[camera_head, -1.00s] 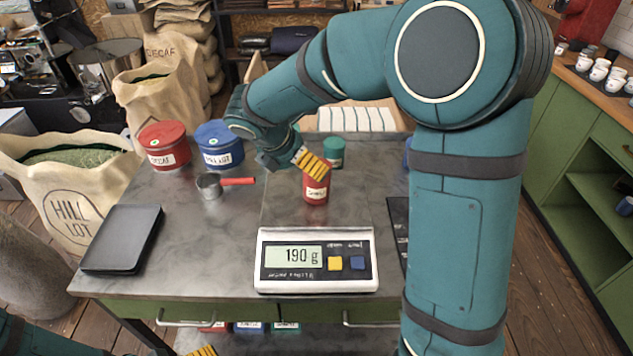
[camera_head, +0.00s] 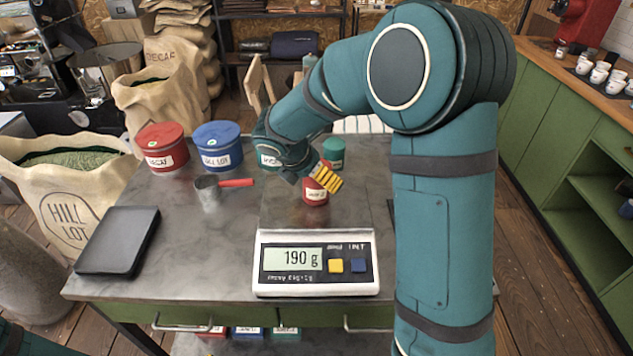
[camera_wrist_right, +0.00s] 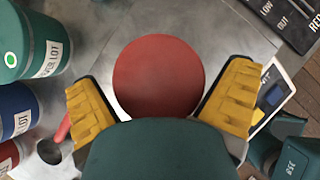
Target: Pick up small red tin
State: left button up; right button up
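The small red tin (camera_head: 315,192), with a white label, stands upright behind the scale's display, seemingly on its weighing plate. In the right wrist view its round red lid (camera_wrist_right: 158,76) lies between the yellow fingers. My right gripper (camera_head: 325,178) is over the tin from behind; in the head view a finger covers part of its top. In the wrist view my right gripper (camera_wrist_right: 160,98) is open, with a finger on each side of the lid and narrow gaps.
The scale (camera_head: 317,283) reads 190 g. Larger red (camera_head: 163,158) and blue (camera_head: 218,158) tins and a red-handled scoop (camera_head: 208,190) are on the left. A dark flat tray (camera_head: 118,240) lies front left.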

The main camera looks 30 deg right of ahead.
jog(key=c, duration=1.2)
jog(key=shift+o, duration=0.2)
jog(key=shift+r, duration=0.1)
